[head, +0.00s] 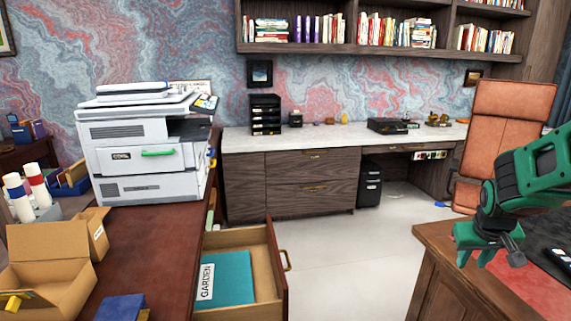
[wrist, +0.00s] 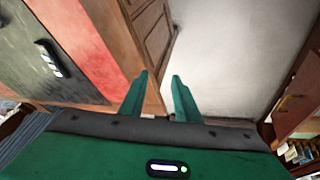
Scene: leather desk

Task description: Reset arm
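My green arm comes in from the right in the head view. My gripper (head: 477,258) is above the corner of the wooden desk (head: 440,260) on the right, pointing down. In the wrist view my gripper (wrist: 158,90) shows two green fingers spread apart with nothing between them. Behind the fingers are the desk's side and the pale floor (wrist: 225,45).
An open drawer (head: 273,262) holds a teal folder (head: 233,275) labelled GARDEN. A white printer (head: 145,145) and an open cardboard box (head: 50,265) stand on the left cabinet. An orange chair (head: 505,115) is behind my arm. The middle floor (head: 345,250) is clear.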

